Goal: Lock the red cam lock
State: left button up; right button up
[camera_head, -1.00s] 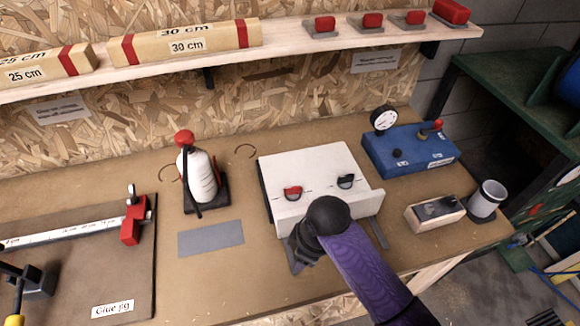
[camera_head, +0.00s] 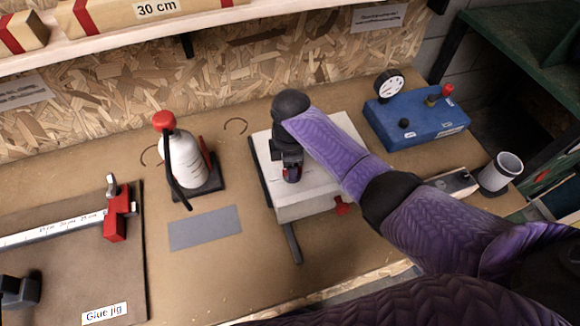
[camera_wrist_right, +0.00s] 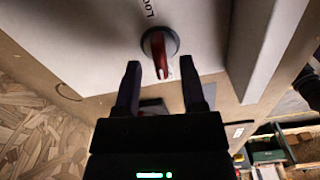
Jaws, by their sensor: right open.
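The red cam lock (camera_wrist_right: 159,50) shows in the right wrist view as a red lever on a dark round base, set in a pale panel. Its lever points down the picture, towards my right gripper (camera_wrist_right: 161,78). The two fingertips are apart, one on each side of the lever's end, with gaps visible. My arm hides the black cam lock. My left gripper is not in view.
Left of the panel stands a white bottle (camera_head: 182,160) with a red top. The glue jig (camera_head: 75,275) lies further left. A blue box with a gauge (camera_head: 418,120) and a grey cup (camera_head: 500,174) are to the right. A red knob (camera_head: 342,206) sits at the panel's front.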

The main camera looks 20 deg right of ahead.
jog(key=shift+s+f, duration=0.1)
jog(key=shift+f, duration=0.25)
jog(key=shift+c, duration=0.3)
grip_shut()
